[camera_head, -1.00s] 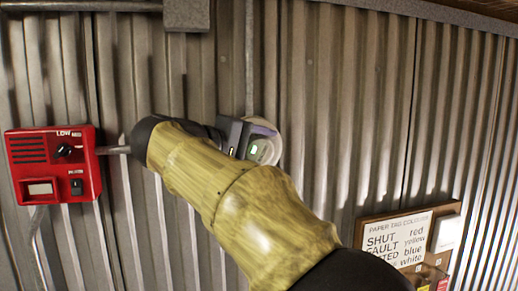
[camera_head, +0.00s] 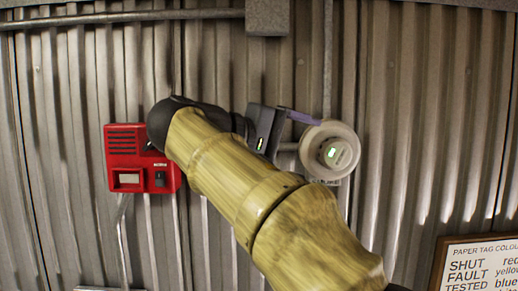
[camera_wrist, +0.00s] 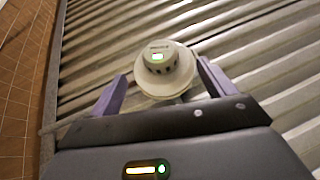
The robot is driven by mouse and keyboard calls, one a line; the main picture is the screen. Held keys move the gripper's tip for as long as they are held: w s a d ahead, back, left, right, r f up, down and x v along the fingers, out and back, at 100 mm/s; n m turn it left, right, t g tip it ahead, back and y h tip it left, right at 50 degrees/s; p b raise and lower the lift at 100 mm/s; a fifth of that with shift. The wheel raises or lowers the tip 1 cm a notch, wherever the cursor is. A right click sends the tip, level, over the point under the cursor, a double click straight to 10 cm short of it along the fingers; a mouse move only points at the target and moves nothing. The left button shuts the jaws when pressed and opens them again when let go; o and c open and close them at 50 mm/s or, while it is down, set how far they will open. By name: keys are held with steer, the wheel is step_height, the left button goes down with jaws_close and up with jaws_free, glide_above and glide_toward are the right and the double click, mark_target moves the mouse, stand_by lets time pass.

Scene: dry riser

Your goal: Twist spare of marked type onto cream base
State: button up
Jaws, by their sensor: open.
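A round white detector head (camera_head: 338,153) with a lit green window sits on a wider cream base (camera_head: 318,134) on the corrugated wall. In the wrist view the head (camera_wrist: 160,66) shows dark slots around its side, and the cream base (camera_wrist: 168,88) shows as a disc around it. My gripper (camera_wrist: 162,70) is open, its purple fingers apart to the left and right of the head in that view, with nothing held. In the head view my gripper (camera_head: 304,120) is just left of the head, with one finger near the base's upper edge. The other finger is hidden.
A red call box (camera_head: 125,150) is on the wall at left, partly behind my arm. A grey conduit (camera_head: 120,17) and junction box (camera_head: 267,17) run above. A paper tag colour sign (camera_head: 480,265) is at lower right. No loose spare shows.

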steer(key=v, duration=0.8)
steer(key=shift+w, duration=0.1)
steer(key=w+d+f+n+y+b, duration=0.3)
steer(key=w+f, duration=0.5)
steer(key=f, duration=0.6)
steer(key=w+d+f+n+g+y+b, duration=0.1)
steer(key=d+f+y+b, duration=0.1)
steer(key=f, duration=0.8)
steer(key=w+d+f+n+y+b, duration=0.1)
steer(key=d+f, duration=0.2)
steer(key=f, duration=0.7)
steer(key=s+d+f+m+g+y+b, duration=0.1)
steer(key=s+d+f+m+y+b, duration=0.1)
steer(key=s+f, duration=0.4)
steer(key=s+d+f+m+g+y+b, duration=0.1)
steer(key=s+f, duration=0.5)
steer(key=f, duration=0.9)
steer(key=s+d+f+m+g+y+b, duration=0.1)
steer(key=s+d+f+m+y+b, duration=0.2)
steer(key=s+f+m, duration=0.3)
step_height(320, 180, down, 5)
steer(key=shift+d+r+g+y, duration=0.3)
steer(key=shift+d+y, duration=0.1)
steer(key=shift+y, duration=0.4)
